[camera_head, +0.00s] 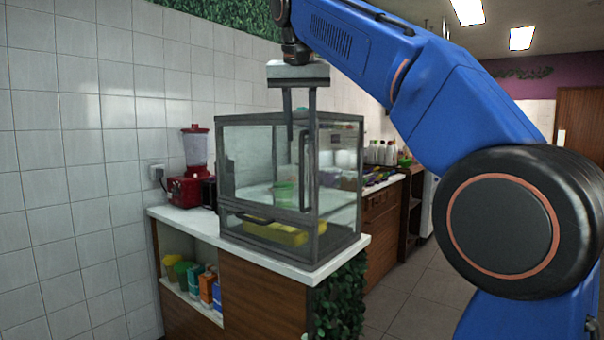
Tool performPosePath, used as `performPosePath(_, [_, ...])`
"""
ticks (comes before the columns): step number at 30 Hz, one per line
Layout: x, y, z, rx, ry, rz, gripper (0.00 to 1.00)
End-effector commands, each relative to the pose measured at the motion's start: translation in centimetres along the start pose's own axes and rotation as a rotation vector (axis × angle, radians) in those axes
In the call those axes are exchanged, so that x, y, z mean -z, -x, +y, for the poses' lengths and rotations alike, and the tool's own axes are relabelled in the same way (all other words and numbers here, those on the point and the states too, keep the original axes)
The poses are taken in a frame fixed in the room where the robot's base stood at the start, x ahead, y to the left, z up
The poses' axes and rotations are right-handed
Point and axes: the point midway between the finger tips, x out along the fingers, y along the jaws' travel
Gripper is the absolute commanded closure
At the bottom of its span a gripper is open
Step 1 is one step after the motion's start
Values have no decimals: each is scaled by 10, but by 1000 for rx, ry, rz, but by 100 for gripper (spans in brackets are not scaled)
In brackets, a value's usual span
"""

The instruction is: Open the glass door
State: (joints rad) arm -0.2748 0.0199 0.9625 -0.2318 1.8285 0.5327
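The glass display case (341,245) stands on the white counter. Its glass door (248,160) is on the front and looks shut in its frame. A dark upright handle (303,165) is near the door's right edge. My gripper (300,128) hangs from above with its fingers pointing down, near the case's front right corner, above the handle. The two fingers are apart, with nothing seen between them. The right finger overlaps the case's corner post, so its tip is hard to make out. I cannot tell whether the fingers touch the case.
A green cup (284,192) shows through the glass. A red blender (194,165) stands left of the case. Bottles (382,153) stand on the counter behind. Open floor lies to the right.

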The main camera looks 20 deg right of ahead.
Motion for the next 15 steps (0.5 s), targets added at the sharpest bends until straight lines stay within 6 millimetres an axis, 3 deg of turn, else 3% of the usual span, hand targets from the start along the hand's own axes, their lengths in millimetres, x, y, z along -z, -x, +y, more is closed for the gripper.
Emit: performPosePath(15, [-1,-90,0,0,0,-1,70])
